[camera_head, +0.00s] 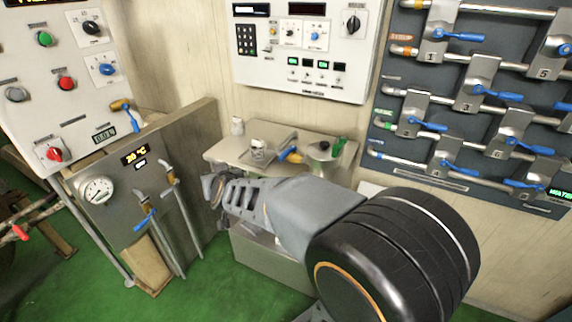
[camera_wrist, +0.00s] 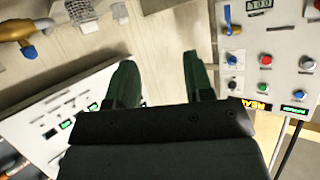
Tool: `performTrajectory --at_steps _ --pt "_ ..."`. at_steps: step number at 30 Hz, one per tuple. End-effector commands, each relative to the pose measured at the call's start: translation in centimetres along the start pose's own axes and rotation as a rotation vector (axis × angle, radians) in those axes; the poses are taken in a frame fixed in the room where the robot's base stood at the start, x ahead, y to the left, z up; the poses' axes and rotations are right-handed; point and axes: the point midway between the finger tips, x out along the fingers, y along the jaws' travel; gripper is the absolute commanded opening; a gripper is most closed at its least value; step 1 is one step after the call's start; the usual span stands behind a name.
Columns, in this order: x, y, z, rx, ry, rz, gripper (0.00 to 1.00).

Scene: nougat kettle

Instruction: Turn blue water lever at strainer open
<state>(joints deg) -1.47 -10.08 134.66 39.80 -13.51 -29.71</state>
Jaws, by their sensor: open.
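Several blue levers show, and I cannot tell which one is at the strainer. One blue lever (camera_head: 145,219) sits on a pipe at the grey gauge panel on the left. An orange and blue handle (camera_head: 289,155) lies at the small bench; a similar blue-tipped handle (camera_wrist: 28,50) shows at the top left of the wrist view. Another blue lever (camera_head: 134,118) is at the lower right corner of the left control panel. My gripper (camera_head: 212,187) is in front of the bench, apart from these levers. In the wrist view my gripper (camera_wrist: 158,78) is open, with nothing between its green fingers.
The bench (camera_head: 222,152) holds a glass jar (camera_head: 259,150) and a small white container (camera_head: 237,126). A white control panel (camera_head: 300,78) hangs above it. A dark rack with several blue levers (camera_head: 464,37) is on the right.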

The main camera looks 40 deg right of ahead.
Motion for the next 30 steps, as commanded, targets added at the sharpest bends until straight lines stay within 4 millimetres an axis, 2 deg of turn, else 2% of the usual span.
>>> performTrajectory --at_steps 1,3,6,10,15,22,30 --pt "2.0 1.4 0.8 0.013 0.066 0.080 0.47" --pt "3.4 3.7 0.7 0.020 0.158 0.213 0.47" --pt "4.5 7.0 1.1 0.012 0.250 0.414 0.47" --pt "4.7 10.3 2.2 -0.015 0.309 0.647 0.47" --pt "4.0 12.8 3.5 -0.053 0.333 0.853 0.47" --pt "4.2 14.9 3.5 -0.072 0.336 0.948 0.47" --pt "7.0 18.9 2.0 -0.071 0.336 0.948 0.47"
